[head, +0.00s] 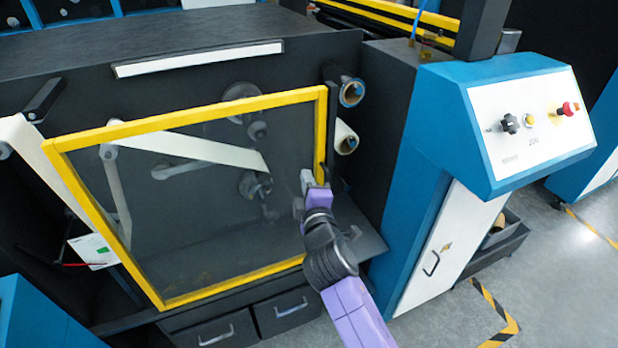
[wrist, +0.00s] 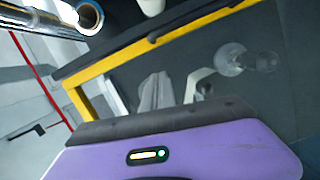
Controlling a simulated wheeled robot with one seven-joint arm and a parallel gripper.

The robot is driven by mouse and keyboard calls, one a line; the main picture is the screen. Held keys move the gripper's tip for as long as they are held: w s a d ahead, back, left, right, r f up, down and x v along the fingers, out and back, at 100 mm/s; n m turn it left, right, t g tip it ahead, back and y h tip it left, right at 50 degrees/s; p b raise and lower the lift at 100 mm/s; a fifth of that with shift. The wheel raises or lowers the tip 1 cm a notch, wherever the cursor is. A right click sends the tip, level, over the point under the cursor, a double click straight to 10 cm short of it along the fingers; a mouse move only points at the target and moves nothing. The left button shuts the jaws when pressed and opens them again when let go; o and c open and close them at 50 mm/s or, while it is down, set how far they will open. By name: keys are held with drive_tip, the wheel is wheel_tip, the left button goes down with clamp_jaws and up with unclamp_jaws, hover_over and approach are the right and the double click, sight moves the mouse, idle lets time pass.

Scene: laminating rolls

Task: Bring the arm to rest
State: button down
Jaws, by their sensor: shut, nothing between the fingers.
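My arm reaches up from the bottom of the head view, with purple and dark grey links. My gripper (head: 307,178) is shut and empty, in front of the right side of a yellow-framed clear guard door (head: 200,113). It is close to the dark handle on the frame's right edge; I cannot tell whether it touches. In the wrist view, my purple gripper body fills the bottom, and the yellow frame (wrist: 170,42) runs diagonally behind it.
Two roll ends (head: 351,92) stick out right of the door. A blue control cabinet (head: 470,110) with a knob and red button stands at right. Drawers (head: 282,308) lie below. Open floor (head: 560,260) shows at lower right.

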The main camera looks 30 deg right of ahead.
drive_tip(key=s+a+m+t+y+b, duration=0.1)
drive_tip(key=s+a+m+y, duration=0.2)
drive_tip(key=s, duration=0.6)
drive_tip(key=s+a+m+t+y, duration=0.1)
drive_tip(key=s+a+t+y, duration=0.1)
drive_tip(key=s+a, duration=0.5)
drive_tip(key=s+d+f+m+g, duration=0.1)
drive_tip(key=s+m, duration=0.3)
drive_tip(key=s, duration=1.2)
drive_tip(key=s+d+f+m+g, duration=0.1)
drive_tip(key=s+f+m+g, duration=0.2)
drive_tip(key=s, duration=1.3)
drive_tip(key=shift+s+d+f+m+g, duration=0.15)
drive_tip(key=shift+s+f+m+g, duration=0.25)
drive_tip(key=shift+m, duration=0.2)
